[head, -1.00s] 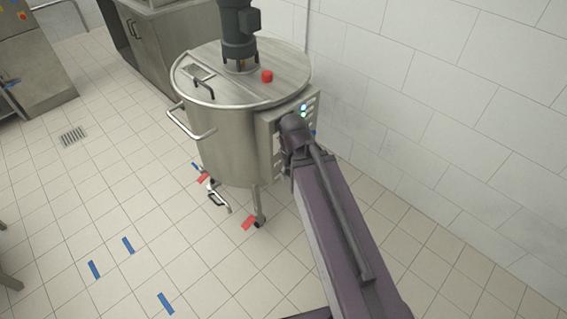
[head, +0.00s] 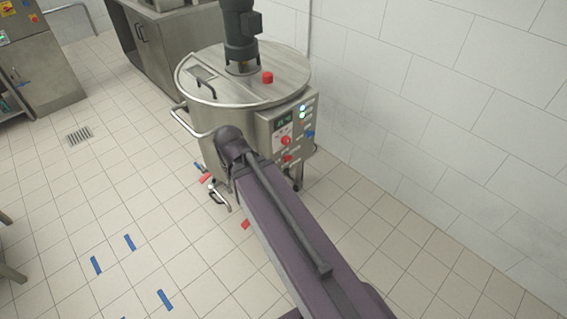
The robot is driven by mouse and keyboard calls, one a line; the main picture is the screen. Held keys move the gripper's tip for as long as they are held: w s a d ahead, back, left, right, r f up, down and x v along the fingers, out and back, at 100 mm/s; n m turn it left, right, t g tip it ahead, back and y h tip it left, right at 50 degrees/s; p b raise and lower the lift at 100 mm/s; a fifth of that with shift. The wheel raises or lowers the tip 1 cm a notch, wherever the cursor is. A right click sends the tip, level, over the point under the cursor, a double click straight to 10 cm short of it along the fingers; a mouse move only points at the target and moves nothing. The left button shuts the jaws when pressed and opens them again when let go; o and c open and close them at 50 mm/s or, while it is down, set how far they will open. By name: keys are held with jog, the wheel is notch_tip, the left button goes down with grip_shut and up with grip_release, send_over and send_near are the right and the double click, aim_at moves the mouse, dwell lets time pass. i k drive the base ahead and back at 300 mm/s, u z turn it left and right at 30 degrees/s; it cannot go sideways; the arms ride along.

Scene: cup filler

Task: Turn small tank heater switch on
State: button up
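The small tank (head: 262,83) is a round steel vessel with a lid and a grey motor (head: 240,35) on top. Its control panel (head: 264,127) faces me on the tank's right side. The panel has a lit display (head: 284,122), pale lit lamps (head: 303,110), red knobs (head: 286,141) and a blue knob (head: 310,134). I cannot tell which one is the heater switch. My purple arm reaches up to the front of the tank, left of the panel. My gripper is hidden beyond the arm's end.
A tiled wall (head: 430,110) stands close on the right. Steel cabinets (head: 165,45) stand behind. The tiled floor at left is mostly clear.

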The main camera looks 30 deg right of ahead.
aim_at(287, 158)
jog(key=u, duration=0.1)
jog(key=k, duration=1)
jog(key=z, duration=0.65)
jog(key=i, duration=1)
jog(key=u, duration=0.05)
